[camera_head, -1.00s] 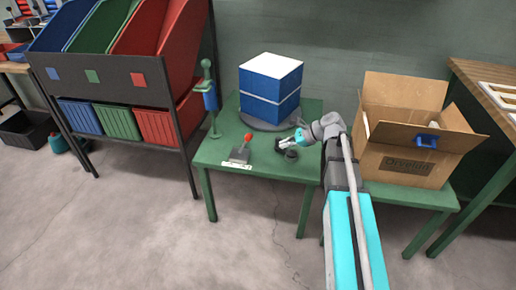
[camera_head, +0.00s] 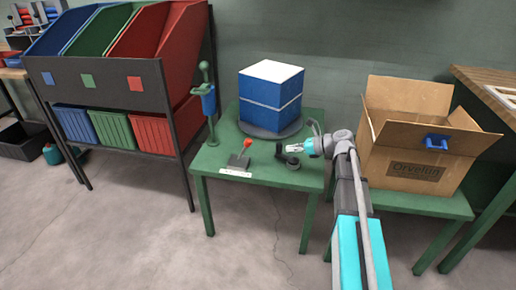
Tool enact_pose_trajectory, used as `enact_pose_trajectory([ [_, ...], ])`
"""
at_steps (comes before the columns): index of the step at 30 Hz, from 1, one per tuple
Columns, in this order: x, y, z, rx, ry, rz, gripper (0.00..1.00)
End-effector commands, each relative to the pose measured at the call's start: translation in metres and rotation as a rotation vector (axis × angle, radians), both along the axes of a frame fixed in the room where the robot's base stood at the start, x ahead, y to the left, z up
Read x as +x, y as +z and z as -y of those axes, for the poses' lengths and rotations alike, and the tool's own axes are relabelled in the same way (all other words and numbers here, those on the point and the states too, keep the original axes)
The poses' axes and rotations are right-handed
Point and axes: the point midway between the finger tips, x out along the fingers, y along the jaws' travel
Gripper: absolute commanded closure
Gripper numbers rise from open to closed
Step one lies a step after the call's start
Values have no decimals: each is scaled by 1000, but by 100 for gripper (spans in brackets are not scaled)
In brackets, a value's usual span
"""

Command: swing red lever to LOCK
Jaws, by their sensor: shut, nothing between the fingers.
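The red lever (camera_head: 248,143) is a short stick with a red knob on a grey base near the front left of the green table (camera_head: 215,160). A white label strip (camera_head: 235,173) lies at the base's front; its lettering is too small to read. The lever leans up and to the right. My gripper (camera_head: 287,149) is shut and empty, to the right of the red knob and apart from it. It hovers near a small black crank-like part (camera_head: 290,162) on the table.
A blue box with a white top (camera_head: 271,88) stands on a grey round plate behind. A green-knobbed post (camera_head: 208,95) is at the table's left edge. An open cardboard box (camera_head: 415,150) stands at right. Coloured bins (camera_head: 120,85) are at left.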

Motion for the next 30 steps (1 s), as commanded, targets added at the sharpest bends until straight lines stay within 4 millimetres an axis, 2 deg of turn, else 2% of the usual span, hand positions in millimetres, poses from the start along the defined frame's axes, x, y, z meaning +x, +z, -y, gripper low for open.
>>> enact_pose_trajectory([
  [14,3,-4,-7,-1,2,1,100],
  [20,10,-12,-24,-1,3,1,100],
  [30,29,-30,-66,-2,3,0,100],
])
